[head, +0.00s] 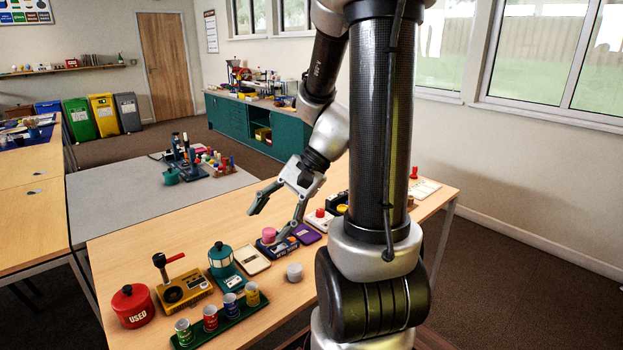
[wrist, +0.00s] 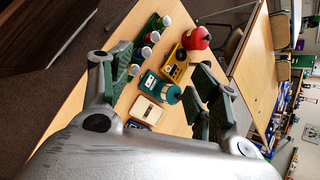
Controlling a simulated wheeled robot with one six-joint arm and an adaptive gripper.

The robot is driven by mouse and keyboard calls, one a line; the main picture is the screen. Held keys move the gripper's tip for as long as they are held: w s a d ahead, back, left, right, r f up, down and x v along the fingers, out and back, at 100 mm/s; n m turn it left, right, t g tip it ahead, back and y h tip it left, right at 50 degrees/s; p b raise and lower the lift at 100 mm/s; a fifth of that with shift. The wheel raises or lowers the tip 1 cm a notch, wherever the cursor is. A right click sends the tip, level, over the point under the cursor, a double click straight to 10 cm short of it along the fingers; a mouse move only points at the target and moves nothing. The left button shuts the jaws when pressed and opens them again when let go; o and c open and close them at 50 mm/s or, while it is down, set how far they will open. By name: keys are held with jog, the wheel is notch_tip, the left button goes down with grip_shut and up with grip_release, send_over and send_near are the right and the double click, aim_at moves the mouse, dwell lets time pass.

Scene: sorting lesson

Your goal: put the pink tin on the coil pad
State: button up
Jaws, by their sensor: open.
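The pink tin (head: 269,235) is upright on a dark blue pad (head: 288,248) on the wooden table in the head view. My gripper (head: 277,213) is open and empty, with its fingers spread just above and behind the pink tin. One fingertip looks close to the blue pad; I cannot tell if it touches. In the wrist view the open fingers (wrist: 158,95) frame the table, and the pink tin is not visible. I cannot tell which one is the coil pad.
A teal pot (head: 221,260), a yellow device (head: 184,290) and a red "USED" pot (head: 133,306) stand to the left. A green tray (head: 238,318) holds several cans. A pale tin (head: 294,272) stands in front. Bare wood lies behind the row.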

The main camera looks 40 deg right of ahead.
jog(key=s+d+r+n+t+h, duration=0.2)
jog(key=s+d+r+n+h, duration=0.2)
jog(key=s+r+n+h, duration=0.3)
notch_tip(320, 180, up, 4)
jog(key=s+n, duration=0.1)
jog(key=n, duration=0.4)
jog(key=shift+d+h, duration=0.2)
jog(key=shift+h, duration=0.2)
